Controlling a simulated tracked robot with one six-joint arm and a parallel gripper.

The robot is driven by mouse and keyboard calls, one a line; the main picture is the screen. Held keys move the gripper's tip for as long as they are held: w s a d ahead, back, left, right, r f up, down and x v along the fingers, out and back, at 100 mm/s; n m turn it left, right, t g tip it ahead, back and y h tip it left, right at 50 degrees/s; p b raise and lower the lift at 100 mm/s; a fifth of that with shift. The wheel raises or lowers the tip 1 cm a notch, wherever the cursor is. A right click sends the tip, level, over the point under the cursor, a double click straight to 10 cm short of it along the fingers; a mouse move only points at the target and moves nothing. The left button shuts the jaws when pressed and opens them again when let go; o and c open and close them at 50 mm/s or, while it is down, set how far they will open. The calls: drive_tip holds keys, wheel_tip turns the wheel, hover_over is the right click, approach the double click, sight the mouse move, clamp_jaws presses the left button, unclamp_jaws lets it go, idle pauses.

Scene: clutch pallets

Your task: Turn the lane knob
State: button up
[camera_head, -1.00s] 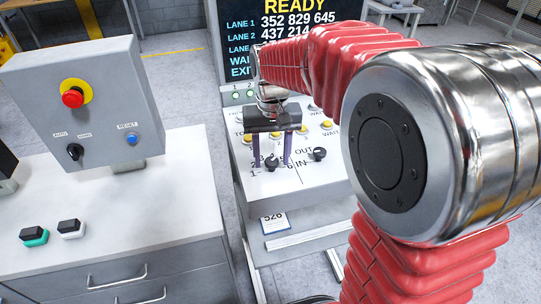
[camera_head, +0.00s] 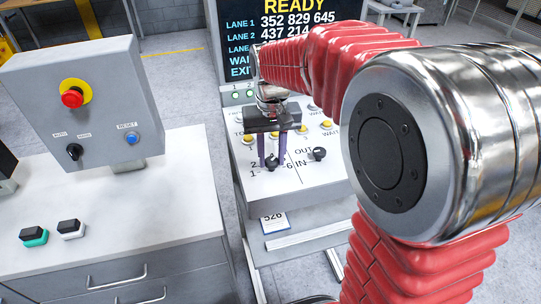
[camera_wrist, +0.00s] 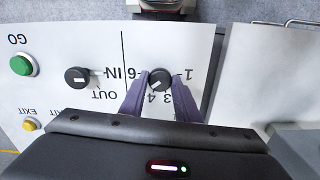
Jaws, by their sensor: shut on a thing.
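The lane knob (camera_wrist: 161,80) is a black dial ringed by numbers on the sloped white control panel (camera_head: 300,180). In the wrist view my gripper (camera_wrist: 160,88) has its two purple fingers on either side of the knob, shut on it. A pale mark on the knob points toward the lower left of the wrist view, near the 4 and 5 side. In the head view the knob (camera_head: 271,162) shows between the purple fingers of my gripper (camera_head: 275,160).
A second black knob (camera_wrist: 77,78) marked IN and OUT sits beside it, with a green GO button (camera_wrist: 22,65) and a yellow EXIT button (camera_wrist: 29,124). The display (camera_head: 290,35) reads READY. A grey box with a red stop button (camera_head: 72,98) stands at left.

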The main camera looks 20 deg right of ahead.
drive_tip(key=n, duration=0.5)
drive_tip(key=shift+n, duration=0.3)
drive_tip(key=n, duration=1.5)
drive_tip(key=shift+n, duration=0.3)
drive_tip(key=o, duration=1)
drive_tip(key=shift+o, duration=0.2)
